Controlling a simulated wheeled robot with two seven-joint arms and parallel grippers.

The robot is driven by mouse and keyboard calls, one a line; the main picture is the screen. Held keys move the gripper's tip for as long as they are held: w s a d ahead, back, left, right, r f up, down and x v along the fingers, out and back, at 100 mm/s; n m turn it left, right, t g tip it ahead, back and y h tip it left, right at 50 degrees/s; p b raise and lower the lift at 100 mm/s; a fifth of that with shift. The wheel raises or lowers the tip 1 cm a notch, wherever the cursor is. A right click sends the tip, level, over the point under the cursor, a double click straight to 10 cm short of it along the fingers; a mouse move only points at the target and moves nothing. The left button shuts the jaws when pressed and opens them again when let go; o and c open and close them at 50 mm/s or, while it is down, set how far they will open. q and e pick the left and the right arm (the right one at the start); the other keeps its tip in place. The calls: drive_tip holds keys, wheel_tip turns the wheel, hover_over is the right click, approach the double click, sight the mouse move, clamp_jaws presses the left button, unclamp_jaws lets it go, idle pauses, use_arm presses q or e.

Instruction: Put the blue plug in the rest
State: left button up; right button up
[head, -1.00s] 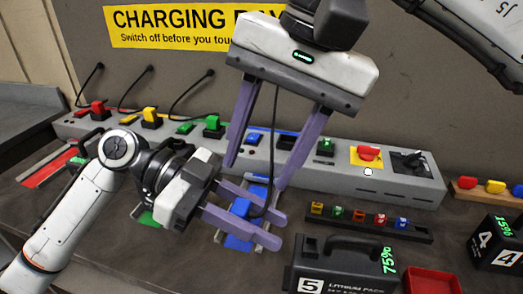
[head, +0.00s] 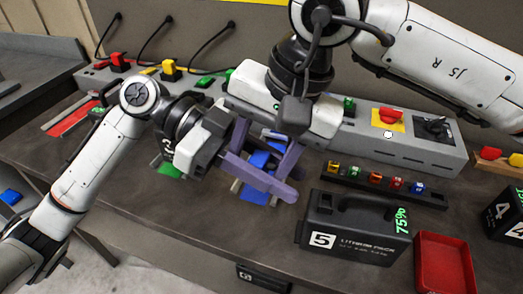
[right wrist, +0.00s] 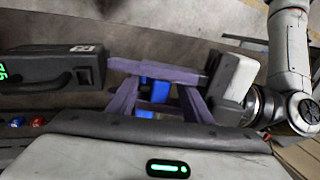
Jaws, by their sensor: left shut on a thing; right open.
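My left gripper (head: 280,182) reaches in from the left, its purple fingers shut on the blue plug (head: 258,159), which is mostly covered by fingers. In the right wrist view, blue shows between the purple fingers (right wrist: 158,92). My right gripper (right wrist: 158,84) is open and comes down from above, its fingers on either side of the plug and close to the left fingers. I cannot tell whether it touches the plug. The blue plug's rest on the grey charging console (head: 375,155) is hidden behind my right gripper.
Battery pack 5 (head: 350,228) stands right of the grippers, with a row of small coloured blocks (head: 375,182) behind it. A red tray (head: 444,262) is further right. Red (head: 118,62) and yellow (head: 170,70) plugs stand on the console.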

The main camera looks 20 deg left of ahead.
drive_tip(key=c, duration=1.1)
use_arm(q)
drive_tip(key=o, duration=1.1)
use_arm(e)
clamp_jaws()
use_arm(q)
drive_tip(key=shift+o, duration=0.2)
